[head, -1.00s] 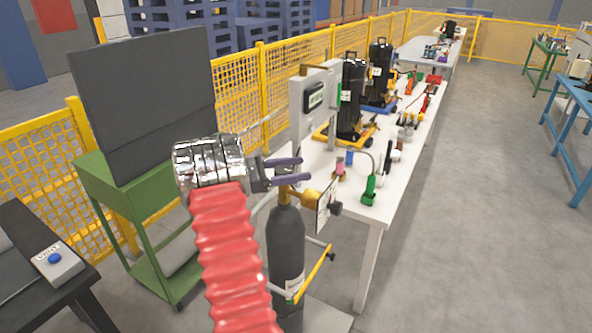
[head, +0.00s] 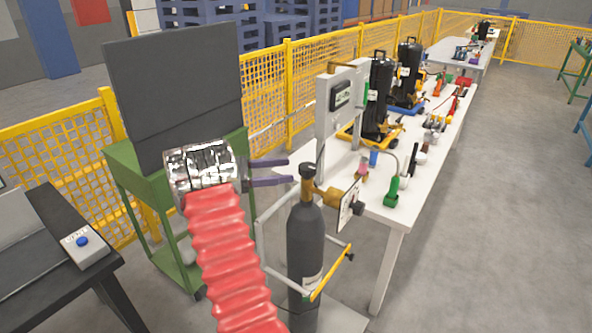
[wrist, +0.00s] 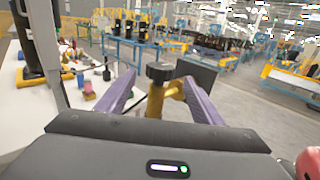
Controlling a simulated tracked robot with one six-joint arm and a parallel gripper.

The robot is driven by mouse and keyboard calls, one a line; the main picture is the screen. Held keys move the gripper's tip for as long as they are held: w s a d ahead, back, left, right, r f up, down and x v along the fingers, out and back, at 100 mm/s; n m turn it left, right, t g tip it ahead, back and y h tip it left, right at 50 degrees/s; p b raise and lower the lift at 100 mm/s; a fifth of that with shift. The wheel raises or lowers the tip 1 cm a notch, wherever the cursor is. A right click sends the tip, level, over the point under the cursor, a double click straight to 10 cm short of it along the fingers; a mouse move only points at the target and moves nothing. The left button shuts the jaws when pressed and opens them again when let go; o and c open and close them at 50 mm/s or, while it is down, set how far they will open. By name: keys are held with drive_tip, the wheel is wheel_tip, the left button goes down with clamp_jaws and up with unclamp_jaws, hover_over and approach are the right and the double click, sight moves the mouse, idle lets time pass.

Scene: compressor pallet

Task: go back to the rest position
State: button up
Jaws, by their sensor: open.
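My gripper (head: 288,172) is open, with two purple fingers pointing right in the head view. It is empty as far as I can see. Just beyond its fingertips, to the right in the head view, stands a dark gas cylinder (head: 306,248) with a brass valve and a black knob. In the wrist view my gripper (wrist: 157,85) shows both fingers spread, with the brass valve (wrist: 155,98) and its black knob between them in the picture. I cannot tell the depth gap there. My red ribbed arm cover hides part of the floor.
A white table (head: 385,205) with pumps and fittings runs away at the right. A green cart (head: 125,165) with a dark panel stands left. A black table (head: 85,240) with a blue-button box is at the lower left. Yellow fencing (head: 265,90) runs behind. Floor at the right is open.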

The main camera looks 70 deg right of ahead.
drive_tip(key=shift+v, duration=0.95)
